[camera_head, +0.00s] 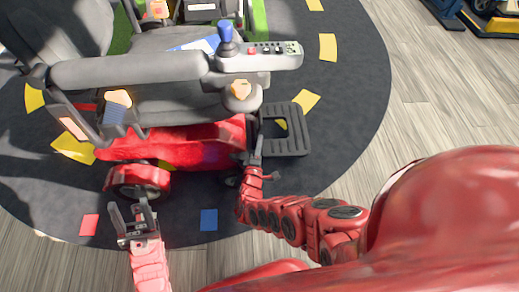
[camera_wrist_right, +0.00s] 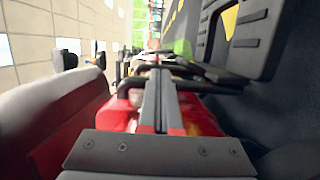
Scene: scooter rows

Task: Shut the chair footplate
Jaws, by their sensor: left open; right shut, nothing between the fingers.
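The chair footplate (camera_head: 288,142) is a dark ribbed plate with a square opening. It sticks out flat to the right from the front of the red power chair base (camera_head: 185,150). It also shows at the upper right of the right wrist view (camera_wrist_right: 262,25). My right gripper (camera_head: 259,142) is shut and empty, beside the footplate's inner edge near the chair; I cannot tell whether it touches. Its closed fingers show in the right wrist view (camera_wrist_right: 158,95), pointing along the chair front. My left gripper (camera_head: 140,214) is open and empty, below the red wheel.
The grey armrest (camera_head: 130,68) carries a control panel with a blue joystick (camera_head: 227,40) above the base. The dark round mat (camera_head: 345,90) with coloured patches is clear right of the footplate. Another machine (camera_head: 485,15) stands at the far upper right.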

